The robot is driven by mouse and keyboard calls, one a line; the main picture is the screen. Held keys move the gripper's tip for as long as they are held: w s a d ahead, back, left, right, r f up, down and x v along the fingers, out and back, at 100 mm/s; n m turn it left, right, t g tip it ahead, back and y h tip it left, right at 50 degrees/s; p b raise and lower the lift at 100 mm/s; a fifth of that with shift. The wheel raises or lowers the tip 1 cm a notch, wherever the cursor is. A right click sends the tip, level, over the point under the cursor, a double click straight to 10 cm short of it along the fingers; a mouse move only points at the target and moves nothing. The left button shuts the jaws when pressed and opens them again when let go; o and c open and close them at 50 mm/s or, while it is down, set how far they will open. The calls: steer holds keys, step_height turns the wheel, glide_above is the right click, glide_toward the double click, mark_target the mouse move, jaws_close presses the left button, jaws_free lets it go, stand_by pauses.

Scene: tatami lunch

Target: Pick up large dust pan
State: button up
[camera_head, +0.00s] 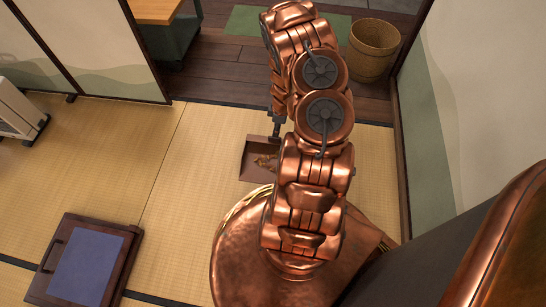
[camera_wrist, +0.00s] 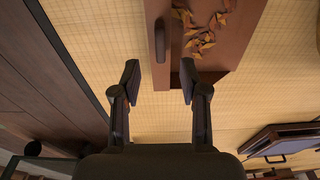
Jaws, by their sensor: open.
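The large dust pan (camera_head: 259,150) is a brown, box-like pan lying on the tatami, partly hidden behind my arm in the head view. Small orange-brown leaves (camera_head: 265,162) lie in it. In the wrist view the dust pan (camera_wrist: 225,52) is at the top, with leaves inside and a dark bar-like handle (camera_wrist: 160,41) along its left part. My gripper (camera_wrist: 159,77) is open, with nothing seen between its fingers. Its fingers point toward the pan, and the handle lies ahead of the gap in the picture. The right fingertip overlaps the pan's near edge; contact cannot be told.
A dark-framed piece with a blue top (camera_head: 88,266) is on the tatami at lower left. A woven basket (camera_head: 374,50) stands on the dark wood floor at the back right. A white appliance (camera_head: 17,112) is at far left. Open tatami (camera_head: 190,165) lies left of the pan.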

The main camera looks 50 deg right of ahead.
steer(key=shift+w+a+f+b, duration=0.15)
steer(key=shift+f+b, duration=0.45)
steer(key=shift+f, duration=0.65)
steer(key=shift+w+f+b, duration=0.1)
steer(key=shift+f+b, duration=0.45)
steer(key=shift+f, duration=0.75)
steer(key=shift+w+a+f+b, duration=0.15)
steer(key=shift+f+b, duration=0.45)
steer(key=shift+f, duration=0.65)
steer(key=shift+r, duration=0.1)
jaws_close()
